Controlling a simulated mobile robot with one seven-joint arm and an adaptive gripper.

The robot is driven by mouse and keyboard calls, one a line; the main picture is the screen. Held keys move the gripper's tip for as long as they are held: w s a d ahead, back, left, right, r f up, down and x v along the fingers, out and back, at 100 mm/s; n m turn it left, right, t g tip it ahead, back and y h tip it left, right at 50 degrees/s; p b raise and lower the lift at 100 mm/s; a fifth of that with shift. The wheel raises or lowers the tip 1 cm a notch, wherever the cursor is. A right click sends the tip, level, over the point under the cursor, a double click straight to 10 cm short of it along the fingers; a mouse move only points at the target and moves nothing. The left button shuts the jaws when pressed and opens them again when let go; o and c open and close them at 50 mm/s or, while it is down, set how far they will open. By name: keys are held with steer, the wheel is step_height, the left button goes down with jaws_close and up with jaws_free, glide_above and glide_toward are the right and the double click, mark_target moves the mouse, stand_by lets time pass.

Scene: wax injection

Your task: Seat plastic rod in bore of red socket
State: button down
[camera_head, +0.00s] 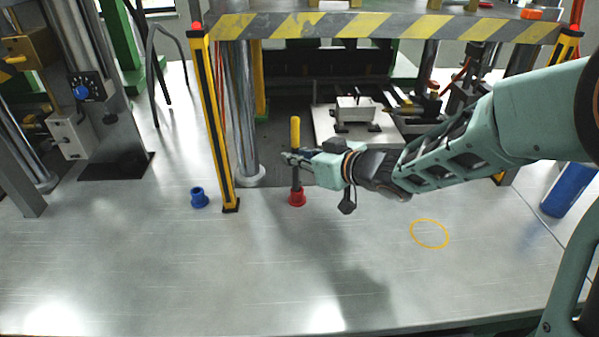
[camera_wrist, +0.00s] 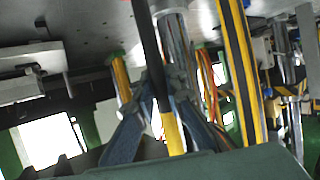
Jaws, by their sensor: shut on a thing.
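The plastic rod (camera_head: 295,131) is upright, with a yellow upper part and a dark lower part. My gripper (camera_head: 291,158) is shut on it around the middle, reaching in from the right. The red socket (camera_head: 297,199) stands on the metal table directly below. The rod's dark lower end meets the socket's top; how deep it sits in the bore cannot be told. In the wrist view, the rod (camera_wrist: 172,132) runs between the fingers of my gripper (camera_wrist: 160,95), its yellow part low and its dark part reaching the top edge. The red socket does not show there.
A blue socket (camera_head: 199,199) stands to the left, past a yellow-black post (camera_head: 217,125). A steel column (camera_head: 246,120) stands close behind the rod. A press plate with a metal block (camera_head: 355,108) is behind my arm. The front table is clear, with a yellow ring (camera_head: 429,234).

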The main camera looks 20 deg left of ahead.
mark_target(297, 169)
steer(key=f+b, duration=0.3)
steer(key=shift+w+a+f, duration=0.1)
steer(key=shift+w+f, duration=0.1)
steer(key=shift+w, duration=0.2)
steer(key=shift+f+b, duration=0.3)
steer(key=shift+b, duration=0.1)
steer(key=shift+f, duration=0.1)
steer(key=shift+f, duration=0.15)
steer(key=c, duration=2)
jaws_free()
steer(key=shift+o, duration=0.2)
